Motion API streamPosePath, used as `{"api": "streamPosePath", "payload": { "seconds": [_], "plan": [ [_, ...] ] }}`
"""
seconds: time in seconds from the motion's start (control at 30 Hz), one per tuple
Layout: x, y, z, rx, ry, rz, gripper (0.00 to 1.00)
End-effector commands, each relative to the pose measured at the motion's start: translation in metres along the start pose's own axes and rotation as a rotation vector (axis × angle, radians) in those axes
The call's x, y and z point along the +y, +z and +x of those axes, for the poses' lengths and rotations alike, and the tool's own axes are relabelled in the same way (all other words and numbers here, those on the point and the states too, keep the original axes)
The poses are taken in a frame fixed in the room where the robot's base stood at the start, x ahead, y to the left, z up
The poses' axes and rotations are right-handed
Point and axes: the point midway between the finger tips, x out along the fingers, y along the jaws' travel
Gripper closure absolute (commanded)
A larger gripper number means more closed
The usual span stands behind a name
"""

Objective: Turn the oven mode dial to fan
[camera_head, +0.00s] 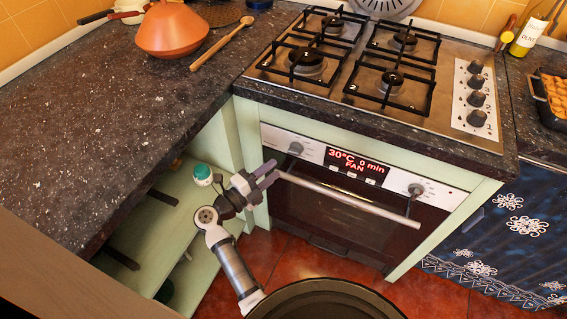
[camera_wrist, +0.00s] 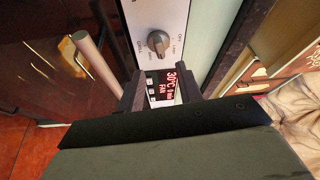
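The oven (camera_head: 335,215) has a silver control panel with a left dial (camera_head: 296,148), a lit red display (camera_head: 357,161) and a right dial (camera_head: 416,190). The display reads 30°C, 0 min and FAN. My gripper (camera_head: 272,171) is in front of the oven's left side, below and left of that dial. Its two fingers are apart with nothing held. In the wrist view the display (camera_wrist: 168,86) shows between the fingers and the dial lies beyond their tips.
The oven's bar handle (camera_head: 345,196) runs just below the panel, close to my fingers. A gas hob (camera_head: 365,60) is above. At left are a dark worktop (camera_head: 120,110) and open green shelves (camera_head: 190,200). A blue patterned cloth (camera_head: 505,240) hangs at right.

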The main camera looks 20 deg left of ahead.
Motion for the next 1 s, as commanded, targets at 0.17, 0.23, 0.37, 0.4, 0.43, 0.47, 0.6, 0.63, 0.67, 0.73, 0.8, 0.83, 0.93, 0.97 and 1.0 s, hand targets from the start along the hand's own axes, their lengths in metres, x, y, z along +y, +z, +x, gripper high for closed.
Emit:
{"api": "streamPosePath", "payload": {
  "seconds": [0.17, 0.23, 0.37, 0.4, 0.43, 0.47, 0.6, 0.63, 0.67, 0.73, 0.8, 0.83, 0.93, 0.97, 1.0],
  "plan": [
    [0.001, 0.000, -0.036, -0.002, -0.001, 0.001, 0.65],
    [0.001, 0.001, -0.046, -0.001, -0.001, 0.002, 0.65],
    [0.000, 0.000, -0.057, 0.000, 0.000, 0.001, 0.65],
    [0.000, 0.000, -0.059, 0.000, 0.000, 0.001, 0.65],
    [0.000, 0.000, -0.060, 0.000, 0.000, 0.000, 0.65],
    [0.000, 0.000, -0.060, 0.000, 0.000, 0.000, 0.65],
    [0.000, 0.000, -0.061, 0.001, 0.000, 0.000, 0.65],
    [0.000, 0.000, -0.061, 0.001, 0.000, 0.000, 0.65],
    [0.000, 0.000, -0.061, 0.001, 0.000, 0.000, 0.65],
    [0.000, 0.000, -0.061, 0.001, 0.000, 0.000, 0.65],
    [0.000, 0.000, -0.061, 0.001, 0.000, 0.000, 0.65],
    [0.000, 0.000, -0.060, 0.001, 0.000, 0.000, 0.65],
    [0.000, 0.000, -0.060, 0.001, 0.000, 0.000, 0.65],
    [-0.001, 0.000, -0.060, 0.001, -0.002, 0.001, 0.65],
    [-0.003, 0.000, -0.058, -0.001, -0.008, 0.004, 0.65]
  ]
}}
